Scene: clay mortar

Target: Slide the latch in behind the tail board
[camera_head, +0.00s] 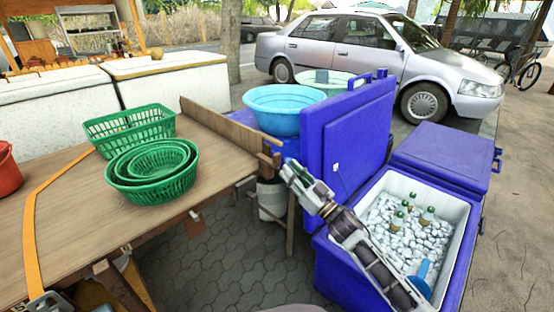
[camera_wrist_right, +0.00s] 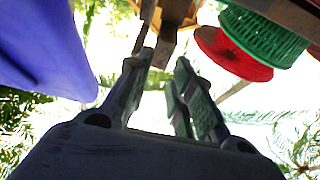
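The tail board (camera_head: 222,127) is a long brown wooden board standing on edge along the far right side of the wooden table (camera_head: 60,205). At its near end is a small brown wooden piece (camera_head: 269,158) that looks like the latch; I cannot tell how far it sits behind the board. My right gripper (camera_head: 287,169) is just right of this piece in the head view. Wooden parts (camera_wrist_right: 178,14) lie just beyond the fingertips; contact is unclear.
Green baskets (camera_head: 155,170) stand on the table, with an orange strap (camera_head: 30,215) at left. A blue basin (camera_head: 285,108) is behind the board. A blue cooler with raised lid (camera_head: 350,130) and ice (camera_head: 400,235) stands close right of my right arm.

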